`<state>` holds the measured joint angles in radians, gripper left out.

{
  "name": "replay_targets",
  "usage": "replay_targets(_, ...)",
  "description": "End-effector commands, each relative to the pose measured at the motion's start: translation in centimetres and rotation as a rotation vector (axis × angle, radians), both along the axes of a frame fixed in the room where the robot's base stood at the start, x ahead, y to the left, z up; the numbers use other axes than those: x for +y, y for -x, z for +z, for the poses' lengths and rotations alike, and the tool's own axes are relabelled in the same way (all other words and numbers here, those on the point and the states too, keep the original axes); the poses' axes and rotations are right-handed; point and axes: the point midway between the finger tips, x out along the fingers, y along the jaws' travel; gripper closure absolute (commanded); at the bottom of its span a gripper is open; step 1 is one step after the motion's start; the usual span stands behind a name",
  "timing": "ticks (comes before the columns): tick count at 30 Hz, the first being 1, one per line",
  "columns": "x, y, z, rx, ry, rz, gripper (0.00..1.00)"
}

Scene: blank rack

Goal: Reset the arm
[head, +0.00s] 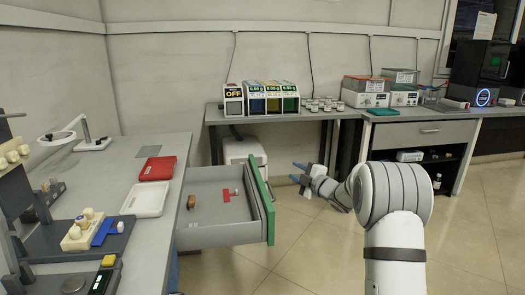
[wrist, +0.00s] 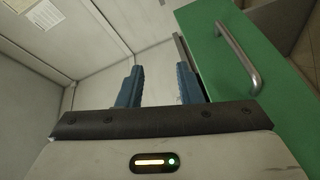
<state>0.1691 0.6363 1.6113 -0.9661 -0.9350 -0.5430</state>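My gripper (head: 298,173) hangs in front of the open drawer, to the right of its green front (head: 263,199) in the head view. Its two blue fingers stand apart with nothing between them, as the wrist view (wrist: 157,84) also shows. My arm reaches in from the lower right. In the wrist view the green drawer front (wrist: 250,62) with its metal handle (wrist: 238,55) is to the right of the fingers, and the fingers are not on the handle.
The open drawer (head: 215,232) juts out from the left bench and holds a red piece (head: 229,196) and a brown item (head: 191,202). A red tray (head: 158,168) and a white tray (head: 146,199) lie on the bench. Floor to the right of the drawer is clear.

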Motion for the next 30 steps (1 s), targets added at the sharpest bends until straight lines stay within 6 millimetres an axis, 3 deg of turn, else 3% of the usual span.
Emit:
replay_targets(1,-0.5,0.9,4.6,0.047,-0.020,-0.075,0.68)
replay_targets(3,-1.5,2.2,7.6,0.132,-0.060,-0.190,0.68)
replay_targets(8,-3.8,7.3,13.2,0.336,-0.172,-0.439,0.68)
replay_targets(12,-5.2,13.7,16.8,0.527,-0.286,-0.642,0.68)
replay_targets(17,-5.7,22.9,19.3,0.765,-0.426,-0.852,0.68)
replay_targets(24,-3.9,38.7,21.3,1.151,-0.614,-1.113,0.68)
replay_targets(27,-2.7,44.0,21.6,1.287,-0.663,-1.186,0.68)
replay_targets(30,-1.8,47.7,21.6,1.386,-0.692,-1.234,0.68)
